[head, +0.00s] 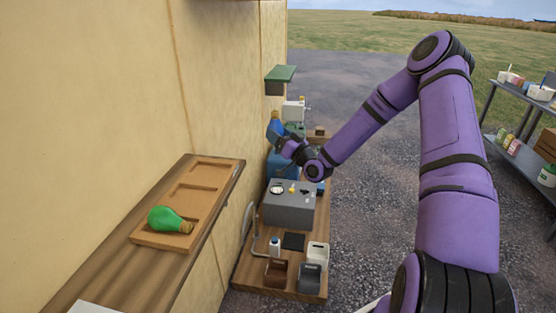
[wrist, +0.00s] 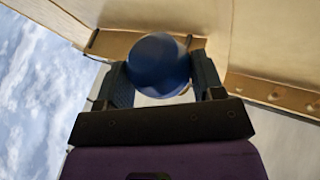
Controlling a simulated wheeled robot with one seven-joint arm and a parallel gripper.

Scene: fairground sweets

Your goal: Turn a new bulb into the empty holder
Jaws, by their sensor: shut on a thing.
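My gripper (head: 277,137) is at the far end of the arm, near the wall, in the head view. It is shut on a blue bulb (head: 276,121), whose rounded glass rises above the fingers. In the wrist view the blue bulb (wrist: 157,62) sits between both fingers of my gripper (wrist: 162,82). A green bulb (head: 164,219) lies on its side in the near part of a wooden tray (head: 190,236). I cannot make out the empty holder; a wooden strip (wrist: 275,93) with several round spots runs along the wall in the wrist view.
The tray's other recesses are empty, on a wooden shelf (head: 105,262) along the wall. A green ledge (head: 281,73) juts out above the gripper. Below is a counter (head: 308,290) with a grey box (head: 290,210) and small containers. A metal rack (head: 490,105) stands at right.

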